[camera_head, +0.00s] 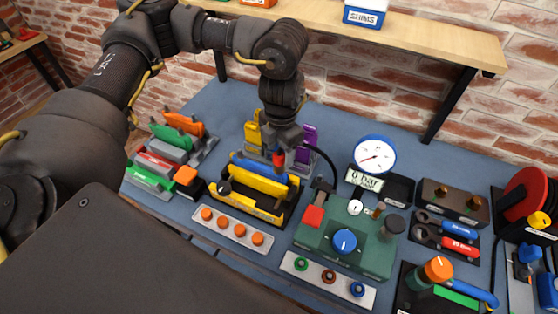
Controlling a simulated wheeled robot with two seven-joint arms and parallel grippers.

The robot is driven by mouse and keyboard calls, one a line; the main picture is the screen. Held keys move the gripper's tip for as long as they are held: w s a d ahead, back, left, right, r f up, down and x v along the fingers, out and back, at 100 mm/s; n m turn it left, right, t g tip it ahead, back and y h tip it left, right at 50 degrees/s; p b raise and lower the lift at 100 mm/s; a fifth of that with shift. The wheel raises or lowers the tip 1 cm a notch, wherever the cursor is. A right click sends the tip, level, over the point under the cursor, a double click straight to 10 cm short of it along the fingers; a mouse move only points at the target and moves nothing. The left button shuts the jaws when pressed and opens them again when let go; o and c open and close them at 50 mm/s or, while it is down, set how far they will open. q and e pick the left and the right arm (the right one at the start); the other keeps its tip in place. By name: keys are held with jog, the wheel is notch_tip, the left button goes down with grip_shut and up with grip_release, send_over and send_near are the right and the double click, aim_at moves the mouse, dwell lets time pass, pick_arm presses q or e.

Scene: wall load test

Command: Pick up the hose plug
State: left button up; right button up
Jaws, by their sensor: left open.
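My left gripper (284,146) reaches down from above, over the back of the yellow and blue block (262,184). It is open. A small red piece (279,159) shows right at its fingertips and looks like the hose plug; I cannot tell whether the fingers touch it. A black hose (326,157) arches from beside the gripper down to the green pump unit (347,246). The end of the hose near the gripper is partly hidden by the gripper. My right gripper is not in view.
A round gauge (374,155) with a "0 bar" display stands right of the hose. A purple holder (305,138) stands close behind the gripper. Orange-knobbed strip (232,230) lies in front. A wooden shelf (420,38) overhangs the back of the blue bench.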

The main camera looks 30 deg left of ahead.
aim_at(278, 155)
pick_arm(q)
jog(key=shift+s+f+p, duration=0.15)
jog(key=shift+f+p, duration=0.15)
jog(key=shift+f, duration=0.15)
jog(key=f, duration=0.1)
jog(key=f+p, duration=0.1)
jog(key=f, duration=0.1)
jog(key=shift+a+f, duration=0.2)
jog(key=shift+f, duration=0.4)
jog(key=c, duration=1.1)
jog(key=shift+r, duration=0.2)
